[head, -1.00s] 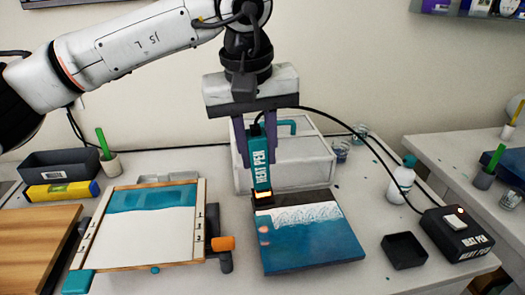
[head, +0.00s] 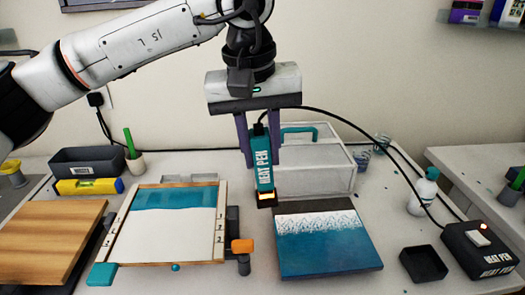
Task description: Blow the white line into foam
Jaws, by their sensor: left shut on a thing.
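My left gripper (head: 259,158) is shut on a teal heat pen (head: 262,170) and holds it upright, tip down. The pen's glowing orange tip is at the upper left corner of the resin panel (head: 330,254), seemingly just above or beside it; the exact gap is hard to tell. The panel is dark at the back edge and blue in front. Between them runs a white speckled foam band (head: 318,222) with a ragged lower edge. A black cable runs from the pen to the heat pen base (head: 480,247), which has a lit orange light. My right gripper is not in view.
A framed board (head: 168,250) with a teal strip and an orange knob lies left of the panel. A clear case (head: 318,172) stands behind. A black square tray (head: 423,263) and white bottle (head: 424,190) are at right. A wooden board (head: 48,235) lies far left.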

